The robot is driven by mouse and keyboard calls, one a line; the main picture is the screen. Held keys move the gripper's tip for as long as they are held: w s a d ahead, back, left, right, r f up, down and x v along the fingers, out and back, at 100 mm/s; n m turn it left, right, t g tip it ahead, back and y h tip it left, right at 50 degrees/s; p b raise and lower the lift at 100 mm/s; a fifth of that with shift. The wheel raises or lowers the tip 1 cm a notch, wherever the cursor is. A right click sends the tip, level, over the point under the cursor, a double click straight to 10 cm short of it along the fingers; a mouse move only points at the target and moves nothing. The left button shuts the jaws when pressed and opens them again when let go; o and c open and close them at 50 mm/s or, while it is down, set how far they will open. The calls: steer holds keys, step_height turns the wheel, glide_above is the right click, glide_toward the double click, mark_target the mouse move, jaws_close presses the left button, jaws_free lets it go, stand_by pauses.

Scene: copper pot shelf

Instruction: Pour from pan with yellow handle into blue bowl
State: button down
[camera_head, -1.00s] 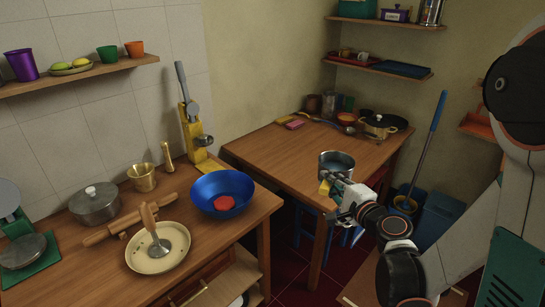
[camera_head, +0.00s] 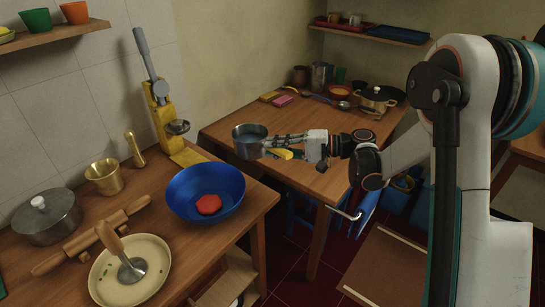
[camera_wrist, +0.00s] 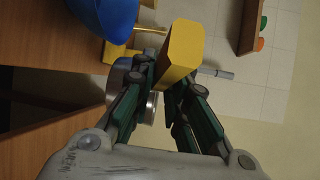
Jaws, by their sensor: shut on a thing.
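The metal pan (camera_head: 250,141) is held level in the air, over the gap between the two tables, to the upper right of the blue bowl in the head view. My gripper (camera_head: 281,148) is shut on its yellow handle (camera_head: 283,154). In the wrist view the yellow handle (camera_wrist: 180,55) sits between the fingers of my gripper (camera_wrist: 166,75), and part of the pan (camera_wrist: 122,78) shows behind them. The blue bowl (camera_head: 190,190) stands on the left table with a red piece (camera_head: 208,204) in it. The bowl also shows in the wrist view (camera_wrist: 105,15). The pan's contents cannot be made out.
A yellow press (camera_head: 158,115) with a raised lever stands behind the bowl. A cream plate (camera_head: 105,280) with a masher, a rolling pin (camera_head: 90,237), a brass mortar (camera_head: 104,177) and a lidded pot (camera_head: 45,218) are left of the bowl. The back table (camera_head: 222,128) has free room near its front.

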steer(key=shift+s+a+f+n+g+b, duration=0.1)
steer(key=shift+s+a+n+g+b, duration=0.1)
steer(key=shift+n+g, duration=0.3)
steer(key=shift+s+a+f+n+g+b, duration=0.1)
steer(key=shift+s+a+n+g, duration=0.15)
steer(key=shift+g, duration=0.35)
steer(key=shift+s+a+r+n+g, duration=0.1)
steer(key=shift+s+r+n+g, duration=0.05)
steer(key=shift+r+n+g, duration=0.15)
steer(key=s+a+r+n+t+h+p, duration=0.1)
steer(key=s+a+n+h+p, duration=0.2)
steer(key=s+a+p, duration=0.1)
steer(key=shift+s+a, duration=0.8)
steer(key=shift+s, duration=0.25)
steer(key=shift+r, duration=0.15)
steer(key=shift+s+t+h+p, duration=0.1)
steer(key=shift+t+h+p, duration=0.2)
steer(key=shift+p, duration=0.05)
